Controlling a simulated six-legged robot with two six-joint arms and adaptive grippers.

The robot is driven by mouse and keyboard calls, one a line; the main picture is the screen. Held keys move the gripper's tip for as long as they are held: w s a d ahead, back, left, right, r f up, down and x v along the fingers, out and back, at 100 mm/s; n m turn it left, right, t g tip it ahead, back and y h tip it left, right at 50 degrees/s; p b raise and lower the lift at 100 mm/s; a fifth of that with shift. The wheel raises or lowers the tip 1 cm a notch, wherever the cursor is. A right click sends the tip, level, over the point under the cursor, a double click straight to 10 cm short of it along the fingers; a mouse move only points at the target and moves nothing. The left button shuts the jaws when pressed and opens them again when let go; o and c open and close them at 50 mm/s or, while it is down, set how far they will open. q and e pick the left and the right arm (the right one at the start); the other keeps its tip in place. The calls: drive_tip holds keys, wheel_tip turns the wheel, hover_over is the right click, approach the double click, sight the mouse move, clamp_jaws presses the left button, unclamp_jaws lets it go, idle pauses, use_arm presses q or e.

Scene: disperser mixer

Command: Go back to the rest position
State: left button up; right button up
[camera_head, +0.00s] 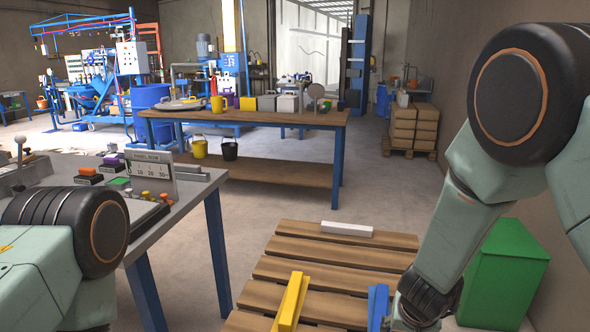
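My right arm comes in from the right and reaches down over a slatted wooden pallet (335,243). The dark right gripper (424,302) is at its lower end, near the bottom edge of the view. Its fingers cannot be made out. A blue bar (378,306) stands just left of it; I cannot tell whether the gripper touches it. My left arm shows at the lower left, in front of a grey control bench (185,200). The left gripper is out of view.
A yellow bar (291,302) and a white bar (347,229) lie on the pallet. A green bin (507,270) stands close to my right arm. A wooden workbench (260,116) with containers stands behind. Open floor lies between the bench and the pallet.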

use_arm(q)
wheel_tip(320, 180, down, 3)
drive_tip(key=b, duration=0.3)
use_arm(e)
drive_tip(key=s+f+n+g, duration=0.1)
drive_tip(key=s+f, duration=0.4)
drive_tip(key=s, duration=0.6)
drive_tip(key=s+f+n+g+y, duration=0.1)
drive_tip(key=s+f, duration=0.5)
drive_tip(key=s, duration=0.5)
drive_tip(key=s+f+n+g, duration=0.1)
drive_tip(key=s+f, duration=0.4)
drive_tip(key=s, duration=0.6)
drive_tip(key=shift+d+f+g, duration=0.25)
drive_tip(key=shift+d+g, duration=0.05)
drive_tip(key=shift+g, duration=0.3)
use_arm(q)
drive_tip(key=shift+c, duration=0.3)
use_arm(e)
drive_tip(key=shift+s, duration=0.1)
drive_tip(key=shift+c, duration=0.3)
use_arm(q)
drive_tip(key=shift+c, duration=1.3)
use_arm(e)
drive_tip(key=shift+c, duration=1.3)
use_arm(q)
drive_tip(key=shift+s, duration=0.1)
drive_tip(key=shift+c, duration=0.5)
use_arm(e)
drive_tip(key=shift+c, duration=0.5)
